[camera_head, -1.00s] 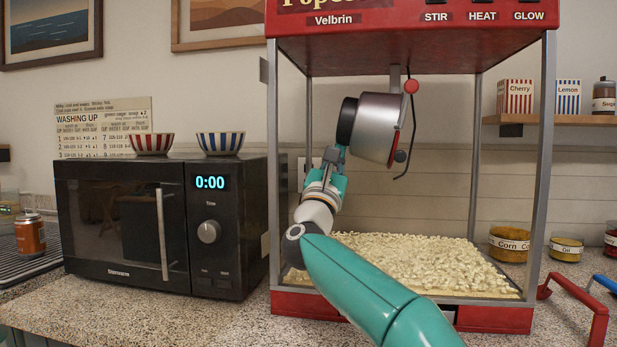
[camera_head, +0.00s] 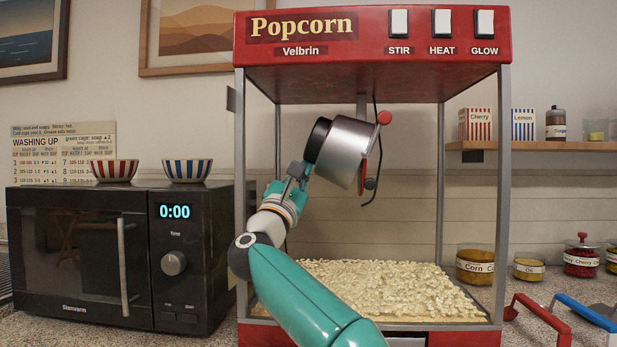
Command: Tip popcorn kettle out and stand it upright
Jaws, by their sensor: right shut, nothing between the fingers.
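The popcorn kettle (camera_head: 346,151) hangs inside the red popcorn machine (camera_head: 360,76). It is a silver pot lying tilted on its side, its black end (camera_head: 317,139) to the upper left and its red-edged end to the lower right. A lever with a red ball (camera_head: 384,118) is at its upper right. My right gripper (camera_head: 299,174) is shut and empty, just below and left of the black end; whether it touches cannot be told. Popcorn (camera_head: 385,288) covers the machine's floor below the kettle. My left gripper is not in view.
A black microwave (camera_head: 184,293) with two striped bowls stands left of the machine. Jars, including one of corn (camera_head: 475,267), and red (camera_head: 540,312) and blue (camera_head: 588,313) handles are at the right. Metal posts (camera_head: 502,200) frame the machine.

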